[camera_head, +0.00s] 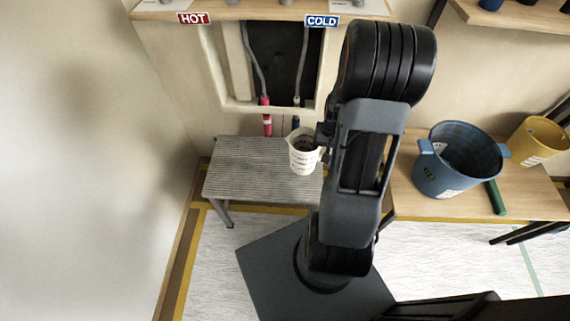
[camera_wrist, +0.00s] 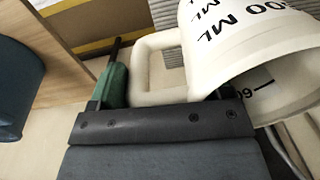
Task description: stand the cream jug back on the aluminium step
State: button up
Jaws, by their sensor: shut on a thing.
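The cream jug (camera_head: 303,152) with black measure marks is in front of my arm, over the right part of the ribbed aluminium step (camera_head: 240,165). It looks roughly upright, mouth up. My gripper (camera_head: 322,138) is at its right side, largely hidden by my arm. In the wrist view the jug (camera_wrist: 255,60) fills the upper right, its handle loop (camera_wrist: 158,45) reaching my gripper (camera_wrist: 155,98), which is shut on the handle. A little ribbed surface shows behind the handle. I cannot tell whether the jug's base touches the step.
A wooden table (camera_head: 420,205) at right holds a blue bucket (camera_head: 460,160), a yellow bucket (camera_head: 540,138) and a green stick-like thing (camera_head: 496,197). Behind the step are red and blue pipe ends (camera_head: 266,122) below a wall recess. The step's left part is clear.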

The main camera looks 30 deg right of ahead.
aim_at(312, 140)
jog(key=shift+w+d+f, duration=0.15)
jog(key=shift+w+f, duration=0.05)
jog(key=shift+f, duration=0.25)
jog(key=w+f, duration=0.1)
jog(key=w, duration=0.1)
jog(key=w+f, duration=0.1)
jog(key=w, duration=0.2)
jog(key=w+a+f+b, duration=0.1)
jog(key=w, duration=0.1)
jog(key=shift+w+f, duration=0.2)
jog(key=shift+w, duration=0.05)
jog(key=w+f+b, duration=0.1)
jog(key=w+f, duration=0.4)
jog(key=f, duration=0.4)
jog(key=shift+w+a, duration=0.2)
jog(key=shift+a, duration=0.25)
jog(key=shift+f, duration=0.1)
jog(key=shift+f+b, duration=0.15)
jog(key=shift+b, duration=0.25)
jog(key=o, duration=1.4)
